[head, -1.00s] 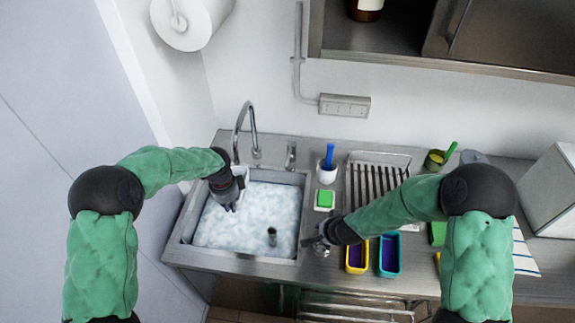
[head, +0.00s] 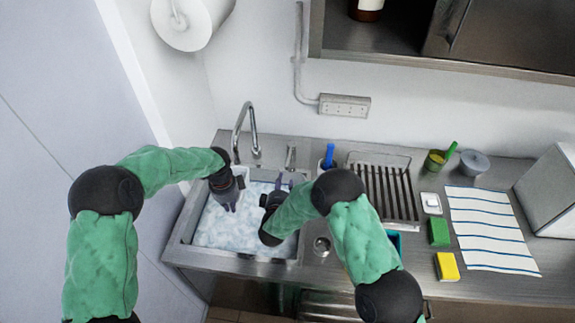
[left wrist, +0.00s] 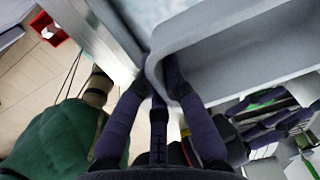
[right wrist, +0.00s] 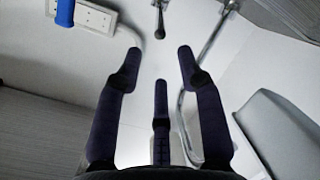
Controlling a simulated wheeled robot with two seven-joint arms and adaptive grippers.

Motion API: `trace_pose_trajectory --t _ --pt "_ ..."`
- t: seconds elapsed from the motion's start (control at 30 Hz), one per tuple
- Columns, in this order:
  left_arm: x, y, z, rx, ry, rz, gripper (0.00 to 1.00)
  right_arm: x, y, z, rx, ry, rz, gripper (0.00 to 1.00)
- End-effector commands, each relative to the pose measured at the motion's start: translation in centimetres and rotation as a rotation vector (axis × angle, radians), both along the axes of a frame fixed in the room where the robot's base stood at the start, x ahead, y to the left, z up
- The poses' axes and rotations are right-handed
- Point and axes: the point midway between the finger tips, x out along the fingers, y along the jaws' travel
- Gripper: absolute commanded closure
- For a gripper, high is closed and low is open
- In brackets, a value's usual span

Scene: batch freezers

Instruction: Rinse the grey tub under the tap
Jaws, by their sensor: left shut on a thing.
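The grey tub (left wrist: 235,45) is in my left gripper (left wrist: 160,80), which is shut on its rim. In the head view the tub shows only as a pale edge (head: 241,173) beside my left gripper (head: 230,203), over the foamy sink (head: 189,232) below the tap (head: 250,128). The tub also shows at the right of the right wrist view (right wrist: 285,130). My right gripper (head: 284,184) is open and empty over the sink's right side. Its fingers point towards the tap lever (head: 291,155), which also shows in the right wrist view (right wrist: 160,18). No running water is visible.
A drying rack (head: 385,190) stands right of the sink. Further right are a green sponge (head: 438,232), a yellow sponge (head: 447,266) and a striped cloth (head: 490,228). My right arm hides part of the counter and sink. A wall stands close on the left.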

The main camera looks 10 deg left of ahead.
Motion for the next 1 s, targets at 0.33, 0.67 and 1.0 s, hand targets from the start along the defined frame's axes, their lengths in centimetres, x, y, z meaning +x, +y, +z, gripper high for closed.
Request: trace_pose_trajectory --t 0.33,0.67,1.0 --pt "0.0 0.0 0.0 0.0 -0.001 0.0 1.0 4.3 -0.2 -1.0 -0.008 -0.006 -0.002 0.62" --pt "0.0 0.0 0.0 0.0 -0.001 0.0 1.0 9.7 -0.4 -2.3 -0.007 -0.004 0.0 0.62" --pt "0.0 0.0 0.0 0.0 0.0 0.0 1.0 11.5 -0.4 -2.7 -0.009 -0.002 0.003 0.62"
